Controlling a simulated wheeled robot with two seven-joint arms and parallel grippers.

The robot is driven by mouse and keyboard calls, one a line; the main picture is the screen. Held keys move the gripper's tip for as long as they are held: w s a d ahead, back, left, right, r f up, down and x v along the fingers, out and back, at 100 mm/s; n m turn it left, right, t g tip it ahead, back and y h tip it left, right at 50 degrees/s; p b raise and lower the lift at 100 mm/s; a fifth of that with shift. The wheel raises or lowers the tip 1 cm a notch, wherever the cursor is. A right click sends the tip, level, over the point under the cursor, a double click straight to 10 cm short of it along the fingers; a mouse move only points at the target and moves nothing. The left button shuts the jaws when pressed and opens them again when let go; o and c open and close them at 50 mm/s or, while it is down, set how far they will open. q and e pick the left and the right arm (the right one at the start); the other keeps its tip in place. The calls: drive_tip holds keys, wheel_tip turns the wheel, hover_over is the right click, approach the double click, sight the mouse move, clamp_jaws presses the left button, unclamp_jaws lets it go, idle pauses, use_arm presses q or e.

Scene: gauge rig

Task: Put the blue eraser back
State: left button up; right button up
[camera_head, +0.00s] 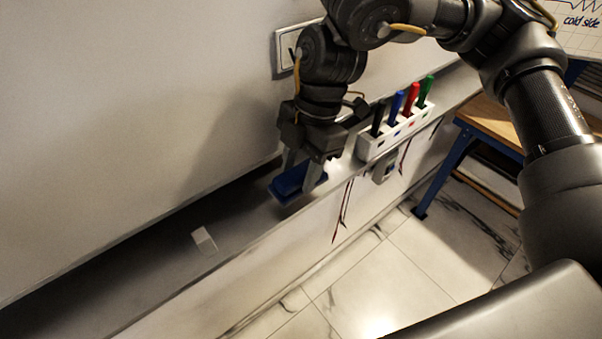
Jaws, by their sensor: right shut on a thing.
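The blue eraser (288,184) is a dark blue block at the grey ledge (245,215) that runs along the wall. My right gripper (301,178) comes down from above and is shut on the eraser, with its fingers on either side of it. The eraser is on or just above the ledge; I cannot tell whether it touches. My left gripper is not in view.
A small white block (204,240) lies on the ledge, left of the eraser. A white holder (374,148) with black, blue, red and green markers stands to the right. A wall switch (286,50) is behind my arm. A wooden bench (490,125) stands at right.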

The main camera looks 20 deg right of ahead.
sight(302, 180)
drive_tip(key=shift+w+d+f, duration=0.2)
drive_tip(key=shift+w+f, duration=0.05)
drive_tip(key=shift+f, duration=0.1)
wheel_tip(302, 180, down, 2)
drive_tip(key=shift+f+p, duration=0.1)
drive_tip(key=shift+p, duration=0.9)
drive_tip(key=shift+f, duration=0.55)
drive_tip(key=o, duration=0.9)
